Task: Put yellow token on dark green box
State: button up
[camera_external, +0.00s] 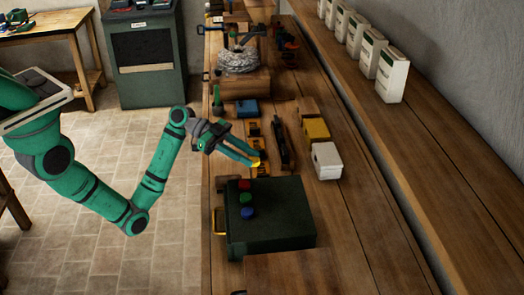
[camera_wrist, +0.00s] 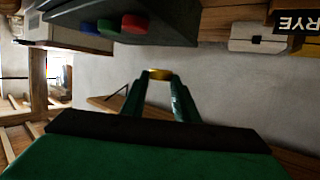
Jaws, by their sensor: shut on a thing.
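My gripper (camera_external: 256,161) is shut on the yellow token (camera_external: 256,164) and holds it above the workbench, just behind the dark green box in the external view. In the wrist view the yellow token (camera_wrist: 159,74) sits between the tips of my gripper (camera_wrist: 159,78). The dark green box (camera_external: 279,222) lies on the bench with its broad face up. On its left part lie a red token (camera_external: 243,184), a green token (camera_external: 245,197) and a blue token (camera_external: 247,212) in a row. The box (camera_wrist: 170,10) also shows at the top of the wrist view.
A white box (camera_external: 326,161) and a yellow box (camera_external: 316,129) stand on the bench right of my gripper. A dark tool (camera_external: 281,147) and a blue box (camera_external: 246,108) lie behind. White cartons (camera_external: 391,77) line the shelf. The right part of the green box's top is bare.

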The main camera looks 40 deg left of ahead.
aim_at(254, 224)
jog(key=s+d+m+g, duration=0.1)
jog(key=s+d+g, duration=0.1)
jog(key=s+d, duration=0.2)
jog(key=s+d+m+g, duration=0.1)
jog(key=s+d+m, duration=0.1)
jog(key=s+d, duration=0.3)
jog(key=s+d+r+m+g, duration=0.1)
jog(key=s+d+g, duration=0.1)
jog(key=s+d, duration=0.3)
jog(key=shift+s+d+g, duration=0.2)
jog(key=shift+d+g, duration=0.1)
jog(key=shift+f, duration=3.7)
jog(key=shift+f, duration=0.1)
jog(key=o, duration=0.8)
jog(key=shift+o, duration=1)
jog(key=shift+s, duration=0.1)
